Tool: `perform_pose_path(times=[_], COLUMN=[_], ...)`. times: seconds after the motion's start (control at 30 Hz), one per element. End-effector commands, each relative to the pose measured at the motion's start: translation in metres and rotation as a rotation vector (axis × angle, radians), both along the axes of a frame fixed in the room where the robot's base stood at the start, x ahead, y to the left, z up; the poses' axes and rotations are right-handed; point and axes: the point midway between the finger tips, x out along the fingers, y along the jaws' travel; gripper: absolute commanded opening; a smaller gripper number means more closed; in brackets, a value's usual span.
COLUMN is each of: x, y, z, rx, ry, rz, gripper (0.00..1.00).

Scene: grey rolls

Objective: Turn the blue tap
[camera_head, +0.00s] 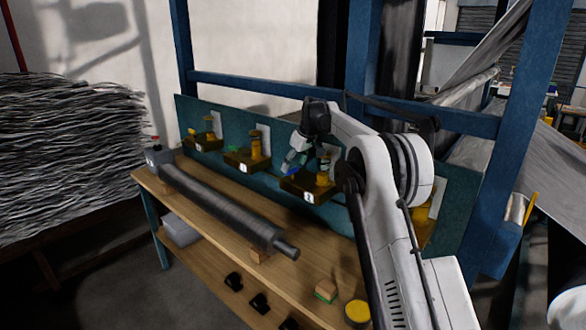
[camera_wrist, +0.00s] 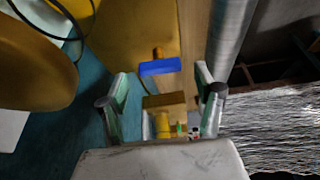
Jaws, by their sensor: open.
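The blue tap (camera_head: 293,171) sits on a brown and yellow fixture (camera_head: 311,187) against the teal back panel. In the wrist view its blue bar-shaped handle (camera_wrist: 160,67) shows with an orange stem behind it. My gripper (camera_head: 305,160) is over this fixture, with its fingers close to the tap. In the wrist view my gripper's two green-and-grey fingers (camera_wrist: 163,84) are spread apart and empty. The handle shows beyond and between the fingers; I cannot tell whether either touches it.
Similar fixtures (camera_head: 246,161) stand along the panel (camera_head: 275,188) to the left. A long grey roll (camera_head: 222,203) lies on the wooden table (camera_head: 225,248) in front. A small block (camera_head: 325,288) and a yellow round piece (camera_head: 357,311) are near the front right. Blue frame posts (camera_head: 363,60) rise behind.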

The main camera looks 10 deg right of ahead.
Motion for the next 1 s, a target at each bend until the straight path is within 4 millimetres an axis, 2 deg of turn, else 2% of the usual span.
perform_pose_path(times=[0.3,0.5,0.7,1.0], x=[-0.02,-0.028,-0.031,-0.032], y=[-0.014,-0.02,-0.022,-0.022], z=[0.058,0.083,0.092,0.093], rx=[0.0,0.0,0.0,0.0], ry=[0.0,0.0,0.0,0.0], rz=[0.0,0.0,0.0,0.0], gripper=[0.65,0.65,0.65,0.65])
